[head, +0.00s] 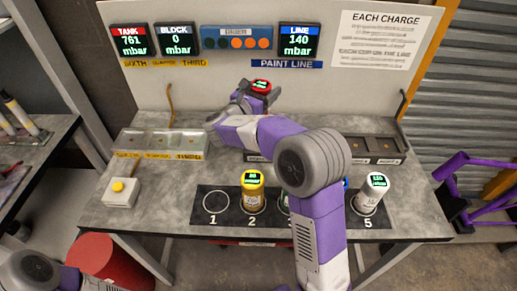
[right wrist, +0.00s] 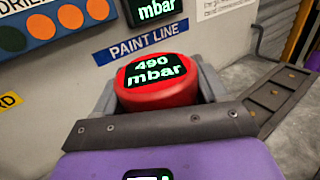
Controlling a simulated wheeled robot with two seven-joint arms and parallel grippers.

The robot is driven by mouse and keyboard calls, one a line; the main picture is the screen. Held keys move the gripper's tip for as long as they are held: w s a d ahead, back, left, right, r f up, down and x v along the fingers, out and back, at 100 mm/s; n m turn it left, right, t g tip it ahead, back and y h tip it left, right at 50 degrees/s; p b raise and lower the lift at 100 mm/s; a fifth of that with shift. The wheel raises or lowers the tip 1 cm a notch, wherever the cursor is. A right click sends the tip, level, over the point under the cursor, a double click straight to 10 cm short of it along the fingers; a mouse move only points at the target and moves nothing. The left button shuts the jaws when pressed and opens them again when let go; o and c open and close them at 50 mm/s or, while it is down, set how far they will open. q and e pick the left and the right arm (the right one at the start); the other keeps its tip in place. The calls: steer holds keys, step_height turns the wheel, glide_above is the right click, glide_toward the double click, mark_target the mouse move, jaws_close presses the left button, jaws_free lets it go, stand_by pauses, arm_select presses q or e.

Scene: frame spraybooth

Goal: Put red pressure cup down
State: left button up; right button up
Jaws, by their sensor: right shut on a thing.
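The red pressure cup (head: 261,86) is in my right gripper (head: 257,96), near the back panel and below the paint line sign. Its top reads 490 mbar in the right wrist view (right wrist: 156,92), where dark jaws (right wrist: 205,85) flank it. Whether its base touches anything is hidden. The numbered black mat (head: 233,205) lies at the table's front. Circle 1 (head: 216,202) is empty, a gold cup (head: 252,192) stands on 2, and a white cup (head: 371,193) stands on 5. My right arm mostly covers circles 3 and 4. My left gripper is out of view.
A clear-topped tray (head: 160,143) sits at the back left, and a dark slotted rail (head: 376,149) at the back right. A white box with a yellow button (head: 120,191) stands front left. The panel displays (head: 130,40) read tank 761, block 0, line 140.

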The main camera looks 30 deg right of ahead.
steer(key=shift+s+f+b, duration=0.1)
steer(key=shift+f+b, duration=0.25)
steer(key=shift+f, duration=0.6)
step_height(320, 180, down, 9)
steer(key=b, duration=0.3)
steer(key=shift+f+b, duration=0.15)
steer(key=shift+b, duration=0.15)
steer(key=o, duration=1.8)
steer(key=p+v, duration=0.2)
steer(key=v, duration=1)
steer(key=shift+p, duration=0.3)
